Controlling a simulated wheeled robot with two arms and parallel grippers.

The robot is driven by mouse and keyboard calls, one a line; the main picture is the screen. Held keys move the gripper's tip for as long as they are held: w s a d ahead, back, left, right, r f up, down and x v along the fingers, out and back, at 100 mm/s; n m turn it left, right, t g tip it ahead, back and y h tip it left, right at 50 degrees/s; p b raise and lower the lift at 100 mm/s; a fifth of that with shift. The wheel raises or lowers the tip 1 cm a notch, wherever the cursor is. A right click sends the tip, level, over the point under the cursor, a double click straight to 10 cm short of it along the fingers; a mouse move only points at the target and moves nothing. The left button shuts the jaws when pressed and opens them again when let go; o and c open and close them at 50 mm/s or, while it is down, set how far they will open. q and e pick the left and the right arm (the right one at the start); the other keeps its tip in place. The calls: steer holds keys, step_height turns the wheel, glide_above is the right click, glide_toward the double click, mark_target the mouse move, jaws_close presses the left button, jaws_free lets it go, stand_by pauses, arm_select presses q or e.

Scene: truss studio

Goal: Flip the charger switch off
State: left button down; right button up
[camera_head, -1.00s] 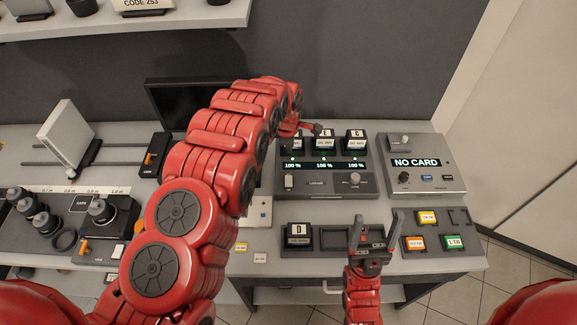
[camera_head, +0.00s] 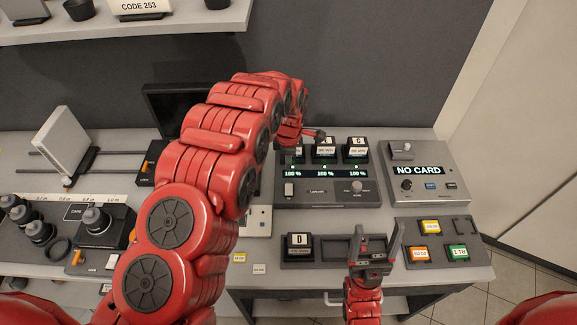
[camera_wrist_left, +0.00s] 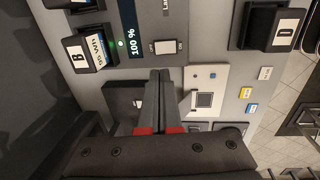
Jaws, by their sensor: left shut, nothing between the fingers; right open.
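The grey charger (camera_head: 327,192) stands on the bench with a display reading 100 % in several places and batteries in its slots. Its white rocker switch (camera_head: 289,189) is at the left of its front panel; it also shows in the left wrist view (camera_wrist_left: 166,46) between OFF and ON labels. My left gripper (camera_head: 318,134) reaches over the charger's back left and partly hides the batteries. In the left wrist view its shut, empty fingers (camera_wrist_left: 160,75) point towards the switch, apparently apart from it. My right gripper (camera_head: 378,230) is open and empty over the front tray.
A battery marked D (camera_head: 297,245) sits left of the right gripper. A card reader (camera_head: 425,172) reading NO CARD stands right of the charger. Coloured cards (camera_head: 430,228) lie at the front right. A dark screen (camera_head: 175,108) stands behind my left arm.

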arm_select(q)
steer(key=b, duration=0.7)
glide_above(288, 186)
steer(key=s, duration=0.1)
step_height(288, 186, down, 8)
steer(key=shift+d+r, duration=0.1)
steer(key=shift+r, duration=0.1)
steer(key=f+p, duration=0.2)
steer(key=f, duration=0.1)
steer(key=shift+w+f, duration=0.2)
steer(key=shift+w, duration=0.15)
steer(key=shift+f, duration=0.5)
